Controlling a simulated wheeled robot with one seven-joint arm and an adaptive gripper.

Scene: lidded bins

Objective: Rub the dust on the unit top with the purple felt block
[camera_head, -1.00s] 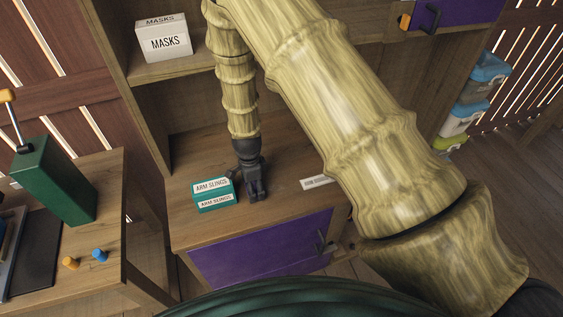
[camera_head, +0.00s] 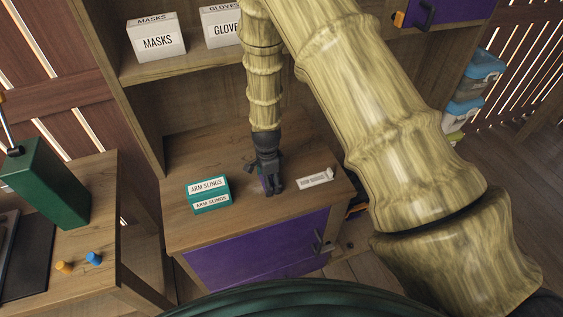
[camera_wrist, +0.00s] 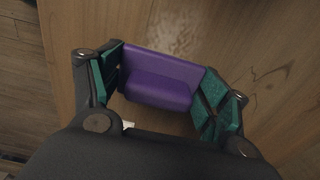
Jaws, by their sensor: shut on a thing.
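The purple felt block (camera_wrist: 160,78) sits between the green pads of my gripper (camera_wrist: 160,88) in the wrist view, and the fingers are shut on it. In the head view my gripper (camera_head: 271,186) points down at the unit top (camera_head: 225,150), with only a sliver of purple showing beside the fingers. The block is at or just above the wood; I cannot tell whether it touches. A pale, greyish dust patch (camera_wrist: 177,28) shows on the wood just beyond the block in the wrist view. In the head view I cannot make the dust out clearly.
A teal ARM SLINGS box (camera_head: 208,195) stands left of my gripper on the unit top. A white labelled box (camera_head: 315,177) lies close on the right. MASKS (camera_head: 156,38) and GLOVES (camera_head: 221,27) boxes stand on the shelf above. A purple door (camera_head: 260,245) is below the front edge.

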